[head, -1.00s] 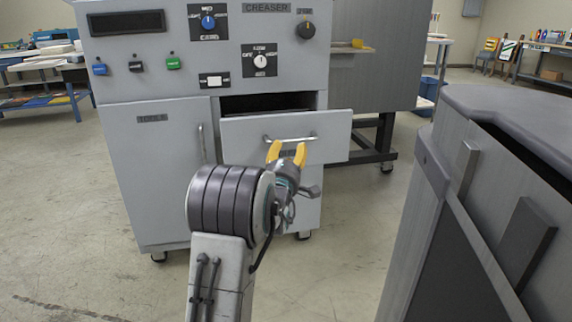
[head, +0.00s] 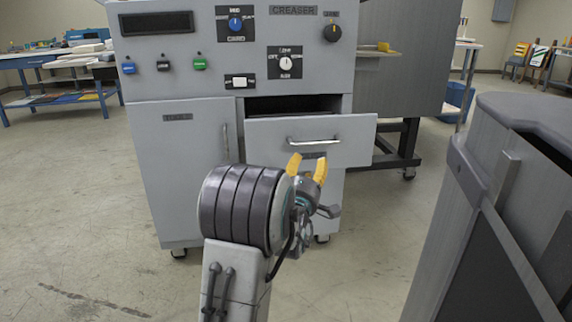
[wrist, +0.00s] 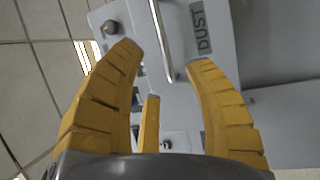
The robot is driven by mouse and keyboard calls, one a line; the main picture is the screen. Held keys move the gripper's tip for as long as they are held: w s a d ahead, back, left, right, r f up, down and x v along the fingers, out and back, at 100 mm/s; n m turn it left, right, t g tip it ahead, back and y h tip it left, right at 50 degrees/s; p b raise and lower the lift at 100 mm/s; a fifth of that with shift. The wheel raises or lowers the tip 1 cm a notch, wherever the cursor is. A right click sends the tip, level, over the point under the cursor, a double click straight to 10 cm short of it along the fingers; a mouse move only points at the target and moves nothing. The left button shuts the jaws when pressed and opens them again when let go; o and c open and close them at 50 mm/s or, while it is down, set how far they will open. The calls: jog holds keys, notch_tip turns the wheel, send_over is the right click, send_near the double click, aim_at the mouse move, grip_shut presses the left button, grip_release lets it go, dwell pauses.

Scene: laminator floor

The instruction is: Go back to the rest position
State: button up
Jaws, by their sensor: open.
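My gripper (head: 307,168), with yellow fingers, is open and empty in front of the creaser machine (head: 176,84). In the head view it shows just below the handle (head: 313,141) of a pulled-out drawer (head: 357,135). In the wrist view the fingers (wrist: 164,62) are spread, and the drawer handle (wrist: 161,40) lies beyond them, next to a label reading DUST (wrist: 200,28). The fingers look apart from the handle. The drawer stands partly open, with a dark gap above its front.
A grey machine or bin (head: 478,170) stands close on the right. A closed cabinet door (head: 181,180) is left of the drawer. A blue table (head: 60,100) is at the back left. Concrete floor (head: 80,220) is clear at the left.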

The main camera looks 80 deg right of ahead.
dwell(0.4)
jog(key=w+a+r+t+y+p, duration=0.25)
jog(key=w+r+p, duration=0.2)
jog(key=w, duration=0.45)
jog(key=w+a+r+t+y+p, duration=0.2)
jog(key=w+a+r+t+p, duration=0.15)
jog(key=w+p, duration=0.35)
jog(key=w+a+r+t+y+p, duration=0.1)
jog(key=w+a+r+y+p, duration=0.3)
jog(key=w+a, duration=0.45)
jog(key=w+a+r+t+y+p, duration=0.2)
jog(key=w+a+r+y+p, duration=0.15)
jog(key=w+a+p, duration=0.5)
jog(key=s+a+r+n+g+y+p, duration=0.1)
jog(key=s+a+r+y+p, duration=0.25)
jog(key=a, duration=0.75)
jog(key=a+r+g+y+p, duration=0.15)
jog(key=a+r+p, duration=0.4)
jog(key=a, duration=0.55)
jog(key=s+a+r+g+y+p, duration=0.2)
jog(key=s+a+r+p, duration=0.3)
jog(key=s+a+p, duration=0.4)
jog(key=shift+s+a+r+g+y, duration=0.2)
jog(key=shift+s+a+g+y, duration=0.25)
jog(key=shift+s+a, duration=0.55)
